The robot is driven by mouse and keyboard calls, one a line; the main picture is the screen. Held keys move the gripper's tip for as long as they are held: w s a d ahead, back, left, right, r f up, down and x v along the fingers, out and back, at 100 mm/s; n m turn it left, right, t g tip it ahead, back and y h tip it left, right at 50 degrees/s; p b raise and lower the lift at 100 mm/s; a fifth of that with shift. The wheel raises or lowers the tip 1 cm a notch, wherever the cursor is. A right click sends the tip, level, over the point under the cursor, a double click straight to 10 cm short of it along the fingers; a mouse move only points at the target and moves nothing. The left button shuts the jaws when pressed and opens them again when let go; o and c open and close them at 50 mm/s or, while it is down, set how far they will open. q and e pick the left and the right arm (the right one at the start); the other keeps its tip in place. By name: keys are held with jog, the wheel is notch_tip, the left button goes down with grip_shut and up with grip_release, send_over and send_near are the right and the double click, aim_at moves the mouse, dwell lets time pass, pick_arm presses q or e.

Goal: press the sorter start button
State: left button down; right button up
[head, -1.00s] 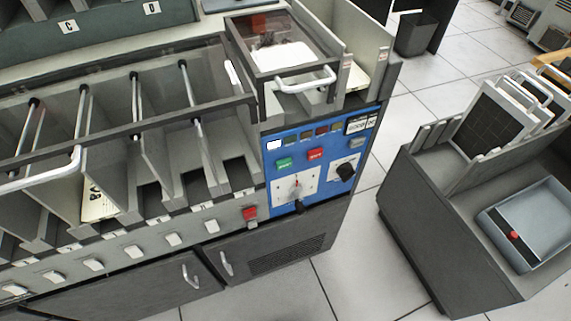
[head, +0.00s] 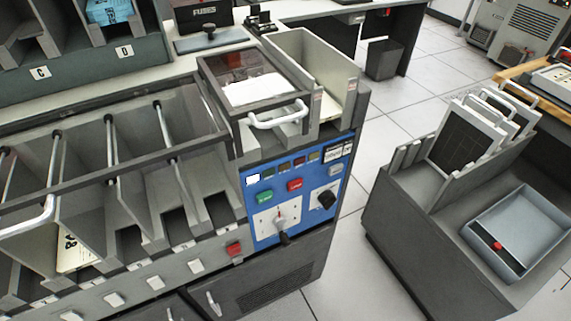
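The sorter (head: 285,265) stands at the centre and left, with a blue control panel (head: 257,222) on its front right. A green button (head: 265,197) sits on the panel's upper left, which looks like the start button, though its label is too small to read. A red button (head: 295,185) is to its right. Below them are a dial plate with a pale knob (head: 280,220) and a black knob (head: 327,199). Neither of my grippers is in view, and nothing covers the panel.
Another red button (head: 234,249) is on the sorter's front rail, left of the panel. A dark grey cart (head: 415,245) with a tray (head: 480,262) stands to the right. Open tiled floor (head: 345,270) lies between sorter and cart. A bin (head: 383,60) is behind.

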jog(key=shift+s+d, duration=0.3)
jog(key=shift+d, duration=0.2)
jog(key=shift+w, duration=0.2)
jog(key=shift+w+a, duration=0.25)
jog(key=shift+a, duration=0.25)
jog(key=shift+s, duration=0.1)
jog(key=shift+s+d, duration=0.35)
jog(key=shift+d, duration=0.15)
